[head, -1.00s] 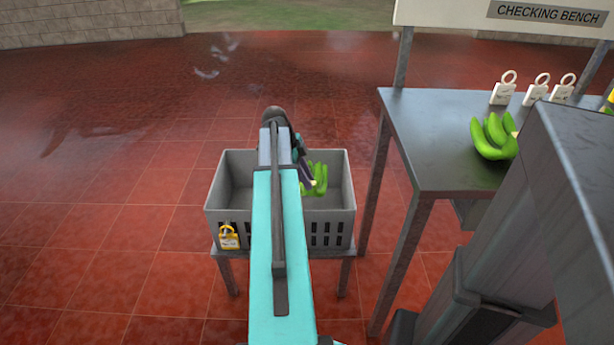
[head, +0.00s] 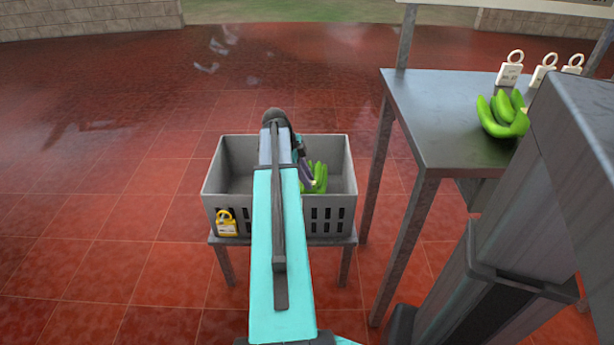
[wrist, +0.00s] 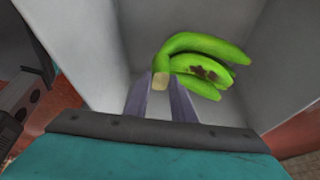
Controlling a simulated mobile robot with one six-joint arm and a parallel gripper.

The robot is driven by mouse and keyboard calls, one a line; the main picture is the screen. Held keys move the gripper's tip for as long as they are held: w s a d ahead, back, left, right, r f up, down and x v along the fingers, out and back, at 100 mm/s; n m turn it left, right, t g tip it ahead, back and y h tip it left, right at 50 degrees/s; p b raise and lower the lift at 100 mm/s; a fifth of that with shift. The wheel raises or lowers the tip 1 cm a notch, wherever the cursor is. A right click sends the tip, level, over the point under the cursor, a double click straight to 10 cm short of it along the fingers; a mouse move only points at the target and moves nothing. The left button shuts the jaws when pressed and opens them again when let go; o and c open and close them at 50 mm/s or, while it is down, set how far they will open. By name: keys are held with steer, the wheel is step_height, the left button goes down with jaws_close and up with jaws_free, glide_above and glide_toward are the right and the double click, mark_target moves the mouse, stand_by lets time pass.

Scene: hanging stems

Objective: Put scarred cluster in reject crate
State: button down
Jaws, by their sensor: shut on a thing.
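The scarred cluster is a green banana bunch with dark brown marks on one finger, seen in the wrist view (wrist: 205,68). In the head view the cluster (head: 318,178) shows inside the grey crate (head: 335,222), at its right part. My gripper (wrist: 162,98) is shut on the cut crown of the cluster, with the bananas pointing away from it. In the head view my gripper (head: 304,176) reaches down into the crate, partly hidden by my arm. I cannot tell whether the cluster touches the crate floor. A yellow tag (head: 227,223) hangs on the crate's front left.
The crate stands on a low stand (head: 348,242). To the right is a grey metal bench (head: 430,120) with another green cluster (head: 502,115) and several white tags (head: 510,70). Red tiled floor (head: 110,200) lies open to the left.

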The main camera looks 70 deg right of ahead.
mark_target(307, 193)
steer(key=shift+f+b, duration=1.25)
steer(key=shift+f, duration=2.2)
steer(key=c, duration=1.4)
jaws_free()
steer(key=shift+c, duration=0.2)
steer(key=p+v, duration=0.3)
steer(key=v, duration=1.1)
steer(key=shift+s, duration=0.1)
steer(key=shift+r, duration=0.15)
